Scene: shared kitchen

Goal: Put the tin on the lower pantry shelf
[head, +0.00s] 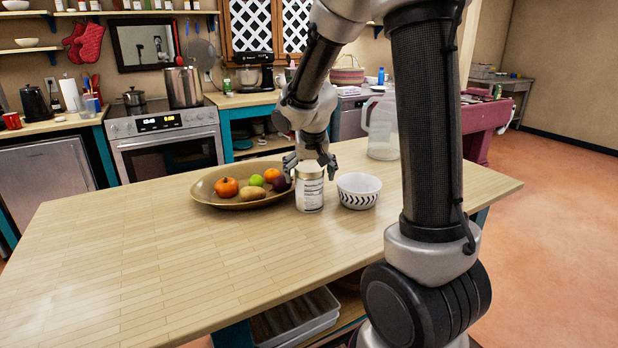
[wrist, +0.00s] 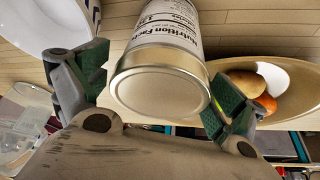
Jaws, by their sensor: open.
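The tin (head: 310,193) stands upright on the wooden island table, with a white label and a metal lid. My gripper (head: 309,180) is at the top of the tin, with its fingers on either side of it. In the wrist view, the tin (wrist: 165,70) lies between the two green-padded fingers of my gripper (wrist: 157,92). The fingers are open, and a gap shows between the left finger and the tin. The right finger is close to the tin; I cannot tell whether it touches. The lower pantry shelf cannot be identified in these views.
A brown oval platter (head: 215,199) with fruit is close left of the tin. A patterned white bowl (head: 358,191) is close on its right. A clear pitcher (head: 381,128) stands behind the bowl. The table's (head: 130,250) front left is clear. A stove (head: 163,135) stands beyond.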

